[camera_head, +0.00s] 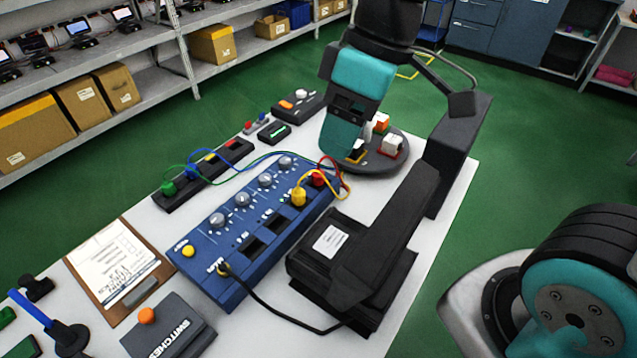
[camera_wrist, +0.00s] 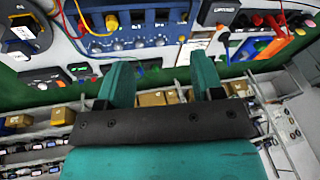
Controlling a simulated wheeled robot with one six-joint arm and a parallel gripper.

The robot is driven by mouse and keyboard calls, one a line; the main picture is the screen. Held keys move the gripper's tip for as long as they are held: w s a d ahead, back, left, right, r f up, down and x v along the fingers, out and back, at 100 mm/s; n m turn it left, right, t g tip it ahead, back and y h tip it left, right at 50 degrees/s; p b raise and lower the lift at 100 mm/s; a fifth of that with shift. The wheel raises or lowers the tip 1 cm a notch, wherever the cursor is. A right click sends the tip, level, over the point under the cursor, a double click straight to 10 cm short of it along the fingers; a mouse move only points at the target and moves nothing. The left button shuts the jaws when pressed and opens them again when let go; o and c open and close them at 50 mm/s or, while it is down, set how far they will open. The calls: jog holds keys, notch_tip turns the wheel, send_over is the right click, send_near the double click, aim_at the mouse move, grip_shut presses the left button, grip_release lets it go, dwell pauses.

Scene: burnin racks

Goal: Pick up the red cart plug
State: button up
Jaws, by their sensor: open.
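The red cart plug (camera_head: 317,179) sits at the far right end of the blue panel (camera_head: 190,262), beside a yellow plug (camera_head: 298,196). In the wrist view the red plug (camera_wrist: 81,28) shows small at the upper left, left of the yellow plug (camera_wrist: 111,22). My gripper (camera_head: 342,150) is in front of the round dark turntable (camera_head: 372,166) in the head view, up and right of the red plug and apart from it. In the wrist view my gripper (camera_wrist: 162,66) has its two teal fingers wide apart with nothing between them. The fingertips are partly unclear in the head view.
Red and yellow cables loop beside the plugs. A black strip (camera_head: 225,160) holds green and blue plugs. A dark labelled box (camera_head: 325,265) stands right of the panel, with my arm over part of it. A clipboard (camera_head: 150,262) lies left. Shelves (camera_head: 165,75) stand behind the table.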

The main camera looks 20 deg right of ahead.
jog(key=w+d+f+n+h+b, duration=0.1)
jog(key=w+d+f+n+b, duration=0.15)
jog(key=w+f, duration=0.45)
jog(key=w+d+f+n+h+b, duration=0.1)
jog(key=w+d+f+n+b, duration=0.15)
jog(key=w, duration=0.75)
jog(key=p, duration=0.2)
send_near(319, 169)
jog(key=shift+n, duration=0.4)
jog(key=f, duration=0.5)
jog(key=shift+s+a, duration=0.25)
jog(key=shift+s, duration=0.05)
jog(key=shift+w+a+f+p, duration=0.15)
jog(key=shift+f+p, duration=0.05)
jog(key=shift+f, duration=0.85)
jog(key=shift+w+a+f+p, duration=0.15)
jog(key=shift+f+p, duration=0.1)
jog(key=shift+f, duration=0.85)
jog(key=shift+w+a+f+p, duration=0.15)
jog(key=shift+w+f+p, duration=0.05)
jog(key=shift+f, duration=0.85)
jog(key=c, duration=1)
